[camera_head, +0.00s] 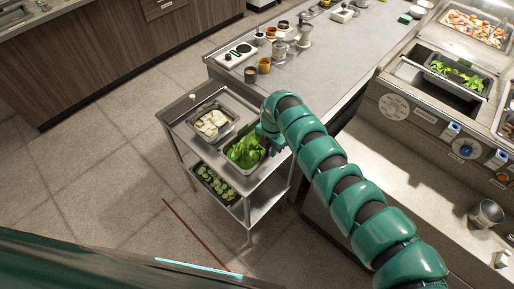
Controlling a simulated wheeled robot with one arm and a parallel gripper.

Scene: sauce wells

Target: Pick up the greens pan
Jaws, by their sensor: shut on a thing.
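The greens pan (232,164) is a metal pan full of leafy greens. It sits at the front right of the top shelf of a small steel cart (262,197). My gripper (262,143) is at the pan's right edge, at the end of my green arm, and is shut on the pan there. The fingertips are small and partly hidden by the arm. I cannot tell whether the pan is lifted off the shelf.
A pan of pale food (212,122) stands right behind the greens pan. Sliced cucumbers (215,184) are on the lower shelf. A steel counter (335,60) with cups and jars is behind. Another greens pan (458,75) sits in the right-hand station. Floor at left is clear.

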